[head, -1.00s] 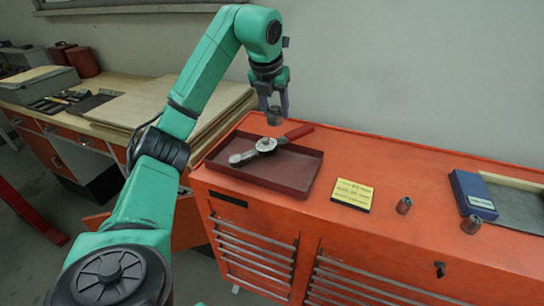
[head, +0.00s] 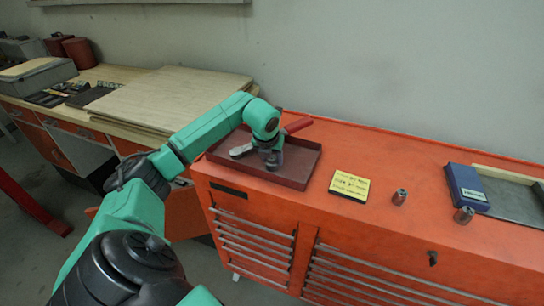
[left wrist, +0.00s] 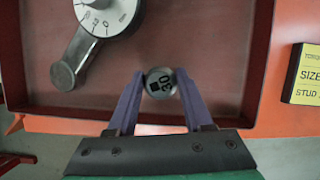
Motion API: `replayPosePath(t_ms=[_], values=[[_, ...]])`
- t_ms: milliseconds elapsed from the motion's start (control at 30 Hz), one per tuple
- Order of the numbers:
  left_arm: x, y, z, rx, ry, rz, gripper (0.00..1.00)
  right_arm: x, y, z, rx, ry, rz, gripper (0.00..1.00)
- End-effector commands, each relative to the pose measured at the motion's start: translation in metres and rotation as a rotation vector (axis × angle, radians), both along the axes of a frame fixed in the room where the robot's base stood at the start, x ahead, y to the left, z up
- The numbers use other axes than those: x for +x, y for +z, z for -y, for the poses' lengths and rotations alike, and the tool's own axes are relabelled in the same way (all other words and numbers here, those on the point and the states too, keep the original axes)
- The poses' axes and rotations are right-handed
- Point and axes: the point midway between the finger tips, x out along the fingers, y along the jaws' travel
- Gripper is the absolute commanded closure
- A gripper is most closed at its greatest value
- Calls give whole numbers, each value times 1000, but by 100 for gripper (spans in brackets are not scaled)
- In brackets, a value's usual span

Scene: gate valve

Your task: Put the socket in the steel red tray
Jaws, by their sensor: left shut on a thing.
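The dark red steel tray (head: 298,172) sits on the orange cabinet top; its inside also shows in the left wrist view (left wrist: 222,60). My left gripper (head: 271,163) is low over the tray, pointing down. In the left wrist view my left gripper (left wrist: 160,88) is shut on a round metal socket (left wrist: 161,82) marked 30. The socket is inside the tray's outline, near its front wall; I cannot tell whether it touches the floor. A torque wrench (head: 298,125) with a red handle lies in the tray; its dial (left wrist: 108,14) is left of the socket. My right gripper is out of view.
A yellow label card (head: 350,186) lies right of the tray. Two more metal sockets (head: 400,197) (head: 464,214) stand further right, near a blue box (head: 467,188) and a grey tray (head: 512,200). A wooden bench (head: 160,98) with boards stands at left.

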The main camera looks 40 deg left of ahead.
Motion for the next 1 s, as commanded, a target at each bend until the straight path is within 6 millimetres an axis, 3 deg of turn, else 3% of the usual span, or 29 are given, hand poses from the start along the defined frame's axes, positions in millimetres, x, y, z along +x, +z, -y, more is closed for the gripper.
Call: replayPosePath(t_ms=[167, 200, 233, 267, 667, 1000], values=[[0, -2, 0, 0, 0, 1, 100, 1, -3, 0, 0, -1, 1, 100], [0, -1, 0, 0, 0, 0, 34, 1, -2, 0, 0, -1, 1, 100], [0, -1, 0, 0, 0, 0, 22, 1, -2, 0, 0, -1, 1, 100], [0, -1, 0, 0, -1, 0, 19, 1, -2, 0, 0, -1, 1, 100], [-2, 9, 1, 1, -1, 4, 19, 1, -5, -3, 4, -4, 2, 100], [-32, 88, 15, 1, -2, 6, 19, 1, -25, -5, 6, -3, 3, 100]])
